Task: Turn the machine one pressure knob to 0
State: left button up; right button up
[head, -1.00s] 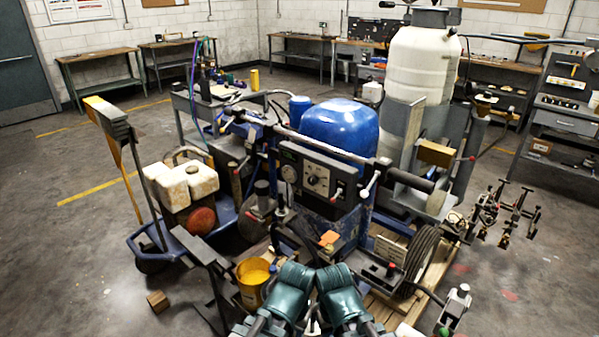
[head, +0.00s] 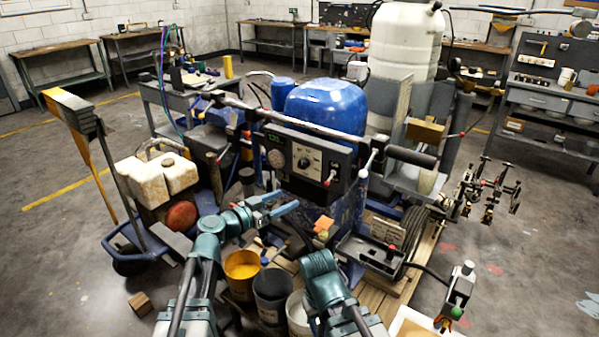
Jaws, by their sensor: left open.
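The line striper's dark control panel (head: 306,165) faces me at the middle of the head view. A round pressure knob (head: 304,161) with a light dial plate sits on it, beside a gauge (head: 275,159) on its left. The knob's exact pointer setting is too small to read. My left gripper (head: 287,203) is open and empty. In the picture it is below and a little left of the knob, apart from the panel. My right arm (head: 322,272) shows at the bottom, but its gripper is not visible.
A long handlebar (head: 290,122) crosses above the panel, with a blue tank (head: 328,105) behind. A red-tipped lever (head: 330,180) sits right of the knob. A yellow bucket (head: 242,270) and other buckets stand below my left forearm. A small cart (head: 160,225) stands at left.

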aim_at(301, 165)
pick_arm(q)
jog(key=w+a+r+t, duration=0.2)
jog(key=w+a+r, duration=0.1)
jog(key=a, duration=0.1)
jog(key=shift+n, duration=0.3)
jog(key=x, duration=1.3)
jog(key=shift+w+d+f, duration=0.15)
jog(key=shift+w+d, duration=0.1)
jog(key=shift+d, duration=0.1)
grip_shut()
